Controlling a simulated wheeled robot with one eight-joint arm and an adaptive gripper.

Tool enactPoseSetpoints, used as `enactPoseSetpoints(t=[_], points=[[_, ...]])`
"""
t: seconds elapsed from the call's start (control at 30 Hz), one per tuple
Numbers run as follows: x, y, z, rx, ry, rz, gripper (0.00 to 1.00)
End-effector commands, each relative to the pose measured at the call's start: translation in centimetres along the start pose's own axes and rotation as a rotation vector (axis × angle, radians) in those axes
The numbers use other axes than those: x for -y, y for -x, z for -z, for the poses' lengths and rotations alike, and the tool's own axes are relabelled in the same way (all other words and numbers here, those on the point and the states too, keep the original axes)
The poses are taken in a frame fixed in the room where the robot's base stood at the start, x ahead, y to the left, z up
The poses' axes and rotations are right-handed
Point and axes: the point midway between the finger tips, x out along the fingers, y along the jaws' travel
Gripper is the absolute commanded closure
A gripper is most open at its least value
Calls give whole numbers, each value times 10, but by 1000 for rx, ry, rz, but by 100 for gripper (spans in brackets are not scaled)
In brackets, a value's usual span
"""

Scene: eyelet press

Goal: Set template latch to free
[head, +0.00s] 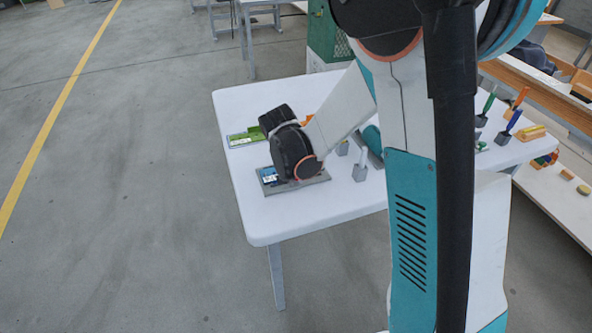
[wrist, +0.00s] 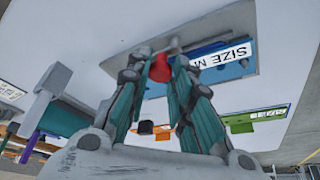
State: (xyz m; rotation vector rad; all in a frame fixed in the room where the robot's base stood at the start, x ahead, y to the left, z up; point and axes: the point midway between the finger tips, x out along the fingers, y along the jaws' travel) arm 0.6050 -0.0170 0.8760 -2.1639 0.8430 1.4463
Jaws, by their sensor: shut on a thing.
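In the wrist view my gripper (wrist: 160,66) is closed around a small red knob (wrist: 160,70), which looks like the handle of the template latch. The knob sits at the edge of a blue template (wrist: 235,70) labelled "SIZE M". How the latch is set cannot be told, as the fingers cover most of it. In the head view the blue template (head: 269,175) shows on a grey base (head: 316,180) on the white table. My wrist hides the fingers and the knob there.
A green template (head: 241,137) lies behind the blue one on the white table (head: 275,226). Holders with green, blue and orange handles (head: 512,122) stand farther right. The table's front left is clear.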

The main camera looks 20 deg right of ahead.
Motion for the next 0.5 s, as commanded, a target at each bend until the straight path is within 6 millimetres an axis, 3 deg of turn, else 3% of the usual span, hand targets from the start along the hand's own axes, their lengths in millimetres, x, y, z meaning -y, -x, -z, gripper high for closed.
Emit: enactPoseSetpoints(t=[0.5], points=[[0, 1, 0, -2, -54, -22, 100]])
